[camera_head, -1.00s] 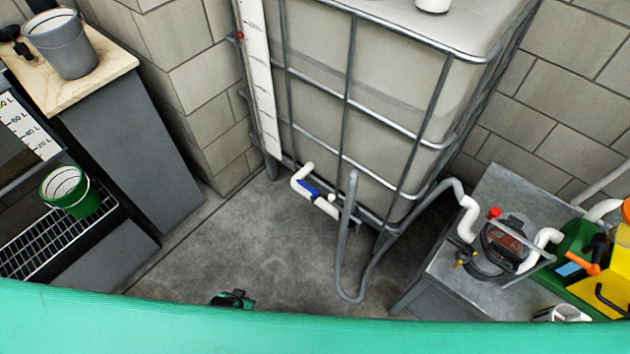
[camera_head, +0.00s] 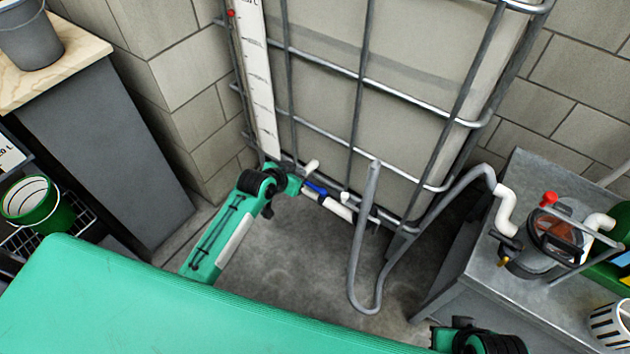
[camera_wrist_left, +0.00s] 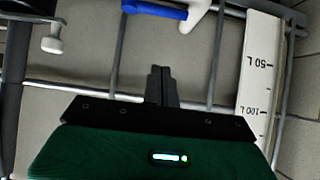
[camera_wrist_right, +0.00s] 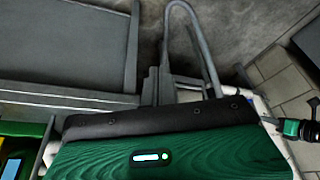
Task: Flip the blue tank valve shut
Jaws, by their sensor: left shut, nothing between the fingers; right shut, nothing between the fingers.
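The blue valve handle (camera_head: 316,188) sits on a white pipe (camera_head: 338,208) at the foot of the caged tank (camera_head: 410,75). In the head view it lies roughly along the pipe. My left gripper (camera_head: 291,182) is just left of the handle, its fingers hard to make out there. In the left wrist view its fingertips (camera_wrist_left: 160,72) are shut and empty. The blue handle (camera_wrist_left: 155,9) is at the top edge there, apart from the fingertips. My right gripper (camera_wrist_right: 153,75) is shut and empty, facing grey metal and a bent tube, away from the valve.
A bent grey hose (camera_head: 352,265) hangs right of the valve. A metal table (camera_head: 470,265) with a pump (camera_head: 555,235) stands at right. A green bucket (camera_head: 32,203) and a grey cabinet (camera_head: 105,150) are at left. The floor before the tank has free room.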

